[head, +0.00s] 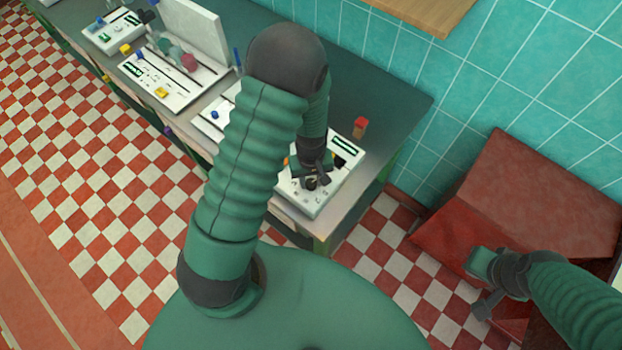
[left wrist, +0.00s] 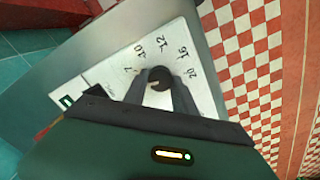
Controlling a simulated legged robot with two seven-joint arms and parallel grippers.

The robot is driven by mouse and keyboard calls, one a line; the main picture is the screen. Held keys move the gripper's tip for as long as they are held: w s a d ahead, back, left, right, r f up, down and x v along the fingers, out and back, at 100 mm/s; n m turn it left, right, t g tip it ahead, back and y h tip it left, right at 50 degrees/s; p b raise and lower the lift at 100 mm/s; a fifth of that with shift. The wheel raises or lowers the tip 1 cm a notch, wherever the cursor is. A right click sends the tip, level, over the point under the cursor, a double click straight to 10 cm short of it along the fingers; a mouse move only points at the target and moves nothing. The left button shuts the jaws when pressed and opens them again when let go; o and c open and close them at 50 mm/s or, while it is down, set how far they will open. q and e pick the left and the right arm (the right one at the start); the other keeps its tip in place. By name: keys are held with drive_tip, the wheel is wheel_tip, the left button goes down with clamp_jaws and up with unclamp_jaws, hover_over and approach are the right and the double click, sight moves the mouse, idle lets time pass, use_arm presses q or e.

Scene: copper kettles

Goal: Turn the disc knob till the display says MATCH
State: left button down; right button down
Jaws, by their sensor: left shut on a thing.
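The disc knob (left wrist: 159,79) is dark and round, on a white panel (left wrist: 205,85) with printed numbers around it, such as 7, 10, 12, 16 and 20. My left gripper (head: 312,182) is over this panel at the near right end of the bench and is shut on the knob. In the left wrist view its fingers lie on both sides of the knob. A small dark display (head: 346,146) is at the panel's far edge; its text is too small to read. My right gripper (head: 486,285) hangs at the lower right, away from the bench; its jaw gap is unclear.
A red block (head: 360,124) on a tan base stands behind the panel. More white panels (head: 172,80) with coloured parts line the bench to the left. A red box-like thing (head: 545,195) is by the tiled wall, near my right gripper. Checkered floor is open at left.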

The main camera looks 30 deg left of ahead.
sight(311, 182)
use_arm(q)
drive_tip(key=m, duration=0.5)
drive_tip(key=shift+w+r, duration=0.1)
drive_tip(key=shift+w, duration=0.1)
drive_tip(key=shift+m, duration=0.3)
drive_tip(key=c, duration=1.3)
unclamp_jaws()
drive_tip(key=shift+o, duration=1.4)
drive_tip(key=shift+s, duration=0.15)
drive_tip(key=shift+r, duration=0.1)
wheel_tip(311, 182, up, 17)
drive_tip(key=b, duration=0.1)
drive_tip(key=shift+f, duration=0.2)
